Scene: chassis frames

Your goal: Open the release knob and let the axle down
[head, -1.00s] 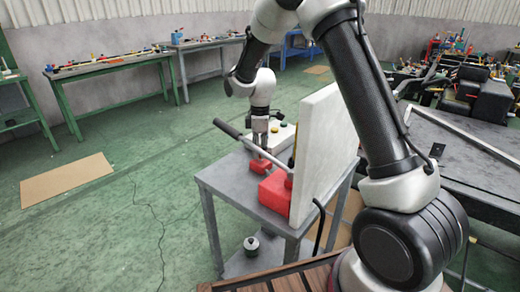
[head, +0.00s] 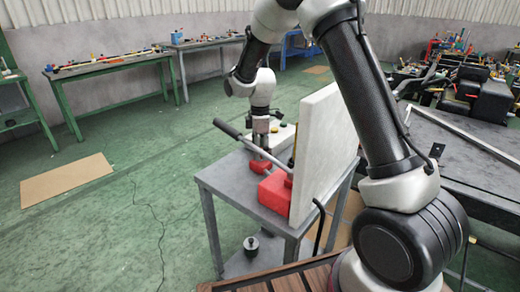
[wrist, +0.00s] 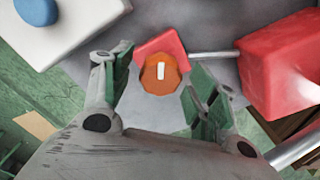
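The release knob (wrist: 160,74) is orange with a white mark and sits on a small red block (wrist: 163,43) in the wrist view. The small red block (head: 261,167) also shows in the head view, where my gripper hides the knob. My gripper (wrist: 157,80) is open, pointing down, with one finger on each side of the knob; I cannot tell whether they touch it. A thin metal rod (wrist: 214,55) runs from the small block to a larger red block (wrist: 284,62), also seen in the head view (head: 274,193). I cannot tell which part is the axle.
A long lever with a dark grip (head: 228,128) crosses close beside my gripper. A tall pale panel (head: 326,150) stands on the right of the grey table (head: 228,187). A white box with a blue button (wrist: 70,22) is nearby. Open floor lies left.

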